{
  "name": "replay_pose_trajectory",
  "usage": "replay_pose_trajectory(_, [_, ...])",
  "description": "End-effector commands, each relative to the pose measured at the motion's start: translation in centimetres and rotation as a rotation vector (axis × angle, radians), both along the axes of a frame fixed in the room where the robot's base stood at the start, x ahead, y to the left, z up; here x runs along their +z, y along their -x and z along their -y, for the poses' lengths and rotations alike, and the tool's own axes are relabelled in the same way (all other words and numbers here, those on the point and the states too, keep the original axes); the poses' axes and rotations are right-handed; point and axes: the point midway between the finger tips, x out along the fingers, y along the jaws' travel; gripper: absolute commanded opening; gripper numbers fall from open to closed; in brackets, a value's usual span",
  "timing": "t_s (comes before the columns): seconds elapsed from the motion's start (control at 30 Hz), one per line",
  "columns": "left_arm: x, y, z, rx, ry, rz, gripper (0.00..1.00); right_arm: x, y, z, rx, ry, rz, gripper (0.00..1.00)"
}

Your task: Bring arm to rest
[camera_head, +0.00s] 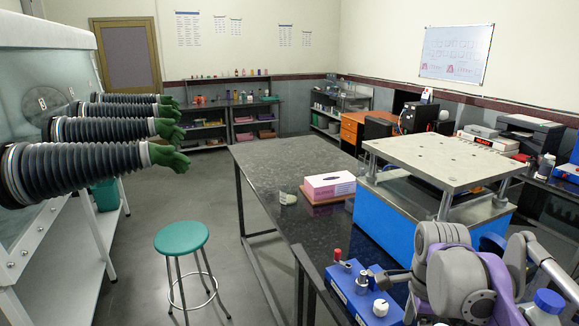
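My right arm (470,275), grey and purple, is folded at the lower right, over the near end of the dark table. A dark narrow part by the arm's left side may be its gripper, but the arm's bulk covers it and I cannot tell whether its fingers are open or shut. I see nothing held there. A blue block (345,287) with small metal pieces, a red-topped piece and a white knob lies just left of the arm. My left arm and gripper do not show.
The dark speckled table (262,168) is largely bare at its far left. A pink-and-white box (329,185) and a small clear dish (288,194) stand on it. A blue press-like machine (385,215) with a grey top plate stands behind the arm. A green stool (181,238) stands left.

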Motion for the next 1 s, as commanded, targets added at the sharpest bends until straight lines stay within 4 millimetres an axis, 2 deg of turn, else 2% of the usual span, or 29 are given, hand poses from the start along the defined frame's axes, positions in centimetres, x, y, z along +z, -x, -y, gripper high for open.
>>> replay_pose_trajectory(0.03, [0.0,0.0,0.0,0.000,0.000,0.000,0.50,-0.8,1.2,-0.7,0.099,0.006,0.023,0.79])
replay_pose_trajectory(0.27, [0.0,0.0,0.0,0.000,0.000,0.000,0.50,-4.8,5.4,-3.1,0.637,0.083,0.151,0.79])
replay_pose_trajectory(0.5, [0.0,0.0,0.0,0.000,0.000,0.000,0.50,-11.2,11.3,-5.5,1.316,0.272,0.280,0.79])
replay_pose_trajectory(0.6, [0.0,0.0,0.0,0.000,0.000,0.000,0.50,-13.3,13.1,-6.1,1.524,0.352,0.308,0.79])
replay_pose_trajectory(0.8, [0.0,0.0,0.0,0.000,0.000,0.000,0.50,-15.3,14.6,-6.6,1.718,0.440,0.325,0.79])
replay_pose_trajectory(1.0, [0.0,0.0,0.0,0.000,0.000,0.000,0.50,-15.4,14.7,-6.7,1.733,0.446,0.325,0.79])
